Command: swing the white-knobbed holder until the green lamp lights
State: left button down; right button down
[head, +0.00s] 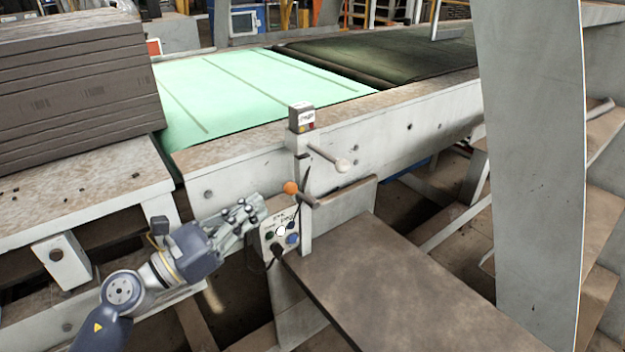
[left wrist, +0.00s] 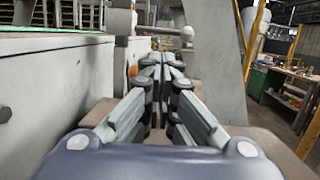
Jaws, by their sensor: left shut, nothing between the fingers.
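The white-knobbed holder (head: 325,156) is a dark rod sticking out to the right from a grey post, with a white ball at its end. Its white knob also shows in the left wrist view (left wrist: 187,33), beyond the fingertips. A small grey lamp box (head: 301,114) tops the post, with small red and yellow spots low on its face; I cannot make out a lit green lamp. My left gripper (head: 260,207) is shut and empty, left of the post and lower than the white knob. It also shows shut in the left wrist view (left wrist: 162,66). My right gripper is not in view.
An orange-knobbed lever (head: 291,188) sits just right of my left fingertips. Below it is a button box (head: 281,236) with a cable. A brown board (head: 400,285) extends to the front right. A grey column (head: 530,150) stands at right; stacked boards (head: 75,85) lie left.

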aim_at(319, 153)
pick_arm(q)
jog(key=p+x, duration=0.4)
jog(key=x, duration=1)
jog(key=shift+s+d+r+m+p, duration=0.25)
jog(key=shift+s+d+m+p, duration=0.05)
jog(key=shift+s, duration=0.05)
